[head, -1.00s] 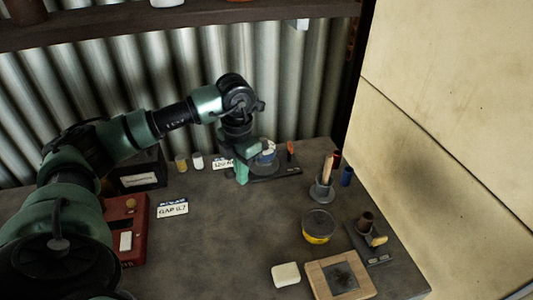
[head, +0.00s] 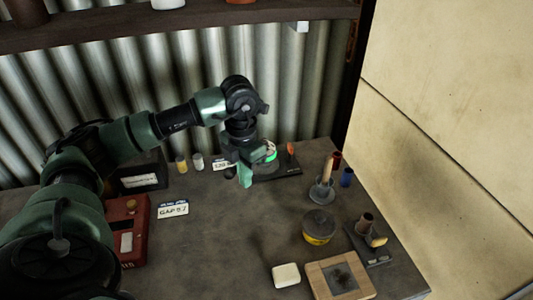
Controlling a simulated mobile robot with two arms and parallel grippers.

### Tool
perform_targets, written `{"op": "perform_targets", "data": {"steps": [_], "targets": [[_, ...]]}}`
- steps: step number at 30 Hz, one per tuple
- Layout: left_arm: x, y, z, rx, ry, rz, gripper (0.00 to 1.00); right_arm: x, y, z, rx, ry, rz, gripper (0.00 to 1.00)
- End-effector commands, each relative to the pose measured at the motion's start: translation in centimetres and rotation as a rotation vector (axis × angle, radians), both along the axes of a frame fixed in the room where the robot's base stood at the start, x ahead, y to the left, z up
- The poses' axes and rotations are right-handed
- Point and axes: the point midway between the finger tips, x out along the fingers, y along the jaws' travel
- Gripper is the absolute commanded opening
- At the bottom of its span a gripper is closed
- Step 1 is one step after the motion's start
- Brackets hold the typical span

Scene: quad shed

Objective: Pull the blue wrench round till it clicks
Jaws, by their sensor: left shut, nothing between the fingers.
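My left arm reaches across the bench from the left. Its gripper (head: 245,173) points down at the near left side of a dark fixture with a flat base (head: 284,167). The jaws are shut with nothing between them. A bright green ring or light (head: 271,153) shows on the fixture just right of the gripper. An orange-tipped upright piece (head: 291,149) stands at the fixture's right end. A small dark round knob (head: 230,172) shows just left of the fingers. I cannot make out the blue wrench; my gripper and wrist hide part of the fixture. My right gripper is out of view.
A red box (head: 126,229) stands at left. A yellow-banded tin (head: 319,227), a wooden-framed tray (head: 340,278) and a cream block (head: 286,275) are at right. The bench middle is clear.

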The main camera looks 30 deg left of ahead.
Motion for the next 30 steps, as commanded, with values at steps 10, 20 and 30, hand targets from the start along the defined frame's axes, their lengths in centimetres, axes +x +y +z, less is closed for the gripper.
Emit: {"op": "perform_targets", "data": {"steps": [10, 20, 30], "targets": [[0.0, 0.0, 3.9, 0.0, -0.002, -0.001, 0.0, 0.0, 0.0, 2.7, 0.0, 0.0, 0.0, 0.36], [0.1, 0.0, 7.2, 0.0, -0.002, -0.001, 0.0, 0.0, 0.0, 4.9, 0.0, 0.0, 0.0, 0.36], [0.0, 0.0, 8.6, -0.001, -0.001, -0.001, 0.0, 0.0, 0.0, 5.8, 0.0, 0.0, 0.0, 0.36]]}}
